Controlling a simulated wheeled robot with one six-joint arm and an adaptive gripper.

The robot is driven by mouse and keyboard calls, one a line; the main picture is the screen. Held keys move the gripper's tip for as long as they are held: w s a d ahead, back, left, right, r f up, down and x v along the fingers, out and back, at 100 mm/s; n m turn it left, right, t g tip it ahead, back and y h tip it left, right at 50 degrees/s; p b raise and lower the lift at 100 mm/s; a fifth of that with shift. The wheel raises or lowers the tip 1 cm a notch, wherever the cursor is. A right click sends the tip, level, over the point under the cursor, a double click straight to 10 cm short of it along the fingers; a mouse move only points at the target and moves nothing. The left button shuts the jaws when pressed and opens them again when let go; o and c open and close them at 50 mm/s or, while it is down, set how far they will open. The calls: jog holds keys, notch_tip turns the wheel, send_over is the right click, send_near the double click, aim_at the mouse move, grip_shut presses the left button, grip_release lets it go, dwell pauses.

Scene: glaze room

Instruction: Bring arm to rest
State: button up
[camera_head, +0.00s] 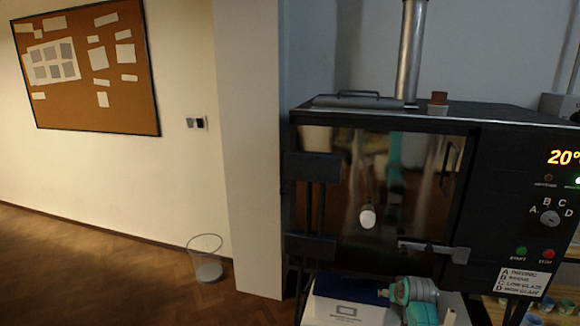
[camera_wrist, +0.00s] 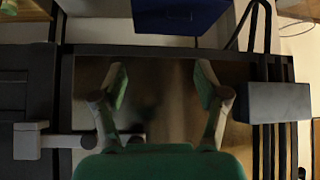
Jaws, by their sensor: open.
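My gripper (camera_wrist: 163,84) shows in the wrist view with its two green-padded fingers spread wide and nothing between them. Behind the fingers is the dark glass door of the kiln (camera_wrist: 160,110), which appears upside down there; the gap to it is hard to tell. In the head view, the black kiln (camera_head: 478,190) stands at the right with its door shut, and part of my teal and grey arm shows low in front of it. My fingers cannot be made out in the head view.
A blue and white box (camera_head: 345,312) lies low in front of the kiln, close to my arm; its blue side (camera_wrist: 180,15) shows in the wrist view. The door latch (camera_head: 435,250) sticks out.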

jog(key=s+a+f+t, duration=0.1)
jog(key=s+a+f, duration=0.3)
jog(key=s+f, duration=0.6)
jog(key=s+a+f+t, duration=0.1)
jog(key=s+a+f, duration=0.45)
jog(key=s, duration=0.85)
jog(key=s+a+f+t, duration=0.1)
jog(key=s+f, duration=0.1)
jog(key=s, duration=1)
jog(key=s+a+r+t, duration=0.15)
jog(key=s+r, duration=0.25)
jog(key=s, duration=0.6)
jog(key=s+a+r, duration=0.2)
jog(key=s+r, duration=0.1)
jog(key=s, duration=0.7)
jog(key=s+a+r+n+t+y, duration=0.1)
jog(key=s+r, duration=1.1)
jog(key=r, duration=0.4)
jog(key=shift+s+r+t, duration=0.35)
jog(key=shift+s+r, duration=0.05)
jog(key=shift+a, duration=0.1)
